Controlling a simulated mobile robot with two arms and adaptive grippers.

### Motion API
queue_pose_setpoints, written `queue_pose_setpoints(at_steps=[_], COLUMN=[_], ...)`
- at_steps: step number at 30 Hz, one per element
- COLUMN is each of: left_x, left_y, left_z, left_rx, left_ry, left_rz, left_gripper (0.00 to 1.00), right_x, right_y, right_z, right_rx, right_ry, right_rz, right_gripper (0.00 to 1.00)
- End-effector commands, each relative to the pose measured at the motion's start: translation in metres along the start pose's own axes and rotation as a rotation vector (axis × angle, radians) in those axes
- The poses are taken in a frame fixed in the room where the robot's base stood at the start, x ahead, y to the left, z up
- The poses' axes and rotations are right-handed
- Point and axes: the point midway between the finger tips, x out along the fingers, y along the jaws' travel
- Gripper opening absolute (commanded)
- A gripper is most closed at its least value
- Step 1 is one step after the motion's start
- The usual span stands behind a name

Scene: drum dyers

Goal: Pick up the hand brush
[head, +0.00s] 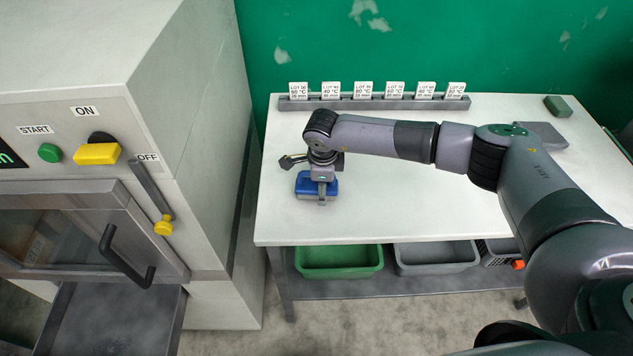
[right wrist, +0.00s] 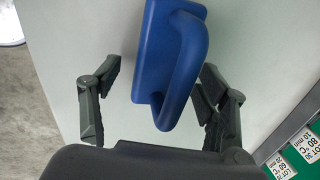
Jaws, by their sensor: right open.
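The hand brush (head: 306,184) is blue with a raised loop handle and lies on the white table near its left end. In the right wrist view the blue brush (right wrist: 165,60) fills the upper middle, its handle facing the camera. My right gripper (head: 322,190) is above the brush, pointing down. In the right wrist view its open fingers (right wrist: 160,100) stand on either side of the brush handle, with a clear gap on the left and a smaller one on the right. The bristles are mostly hidden. My left gripper is not in view.
A rack (head: 375,104) of white lot cards stands along the table's back edge. A green block (head: 557,106) lies at the back right. Green (head: 338,272) and grey (head: 436,270) bins sit under the table. The dyer machine (head: 100,150) stands at left.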

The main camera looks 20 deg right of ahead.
Motion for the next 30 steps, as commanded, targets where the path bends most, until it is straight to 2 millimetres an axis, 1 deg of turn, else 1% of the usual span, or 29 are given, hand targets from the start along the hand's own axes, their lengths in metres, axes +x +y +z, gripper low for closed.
queue_pose_setpoints(at_steps=[3,8,9,30], left_x=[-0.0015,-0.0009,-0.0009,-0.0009], left_y=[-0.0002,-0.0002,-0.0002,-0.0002], left_z=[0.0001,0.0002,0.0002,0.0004], left_rx=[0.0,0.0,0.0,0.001], left_ry=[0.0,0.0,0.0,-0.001], left_rz=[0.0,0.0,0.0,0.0], left_gripper=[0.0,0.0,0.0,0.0], right_x=[0.0051,0.0054,0.0053,0.0047], right_y=[0.0005,0.0004,0.0004,0.0002], right_z=[0.0003,0.0003,0.0003,0.0002], right_rx=[-0.002,-0.001,-0.001,-0.001], right_ry=[0.0,-0.001,-0.001,-0.001], right_rz=[0.0,0.0,0.0,0.0], right_gripper=[0.68,0.68,0.67,0.2])
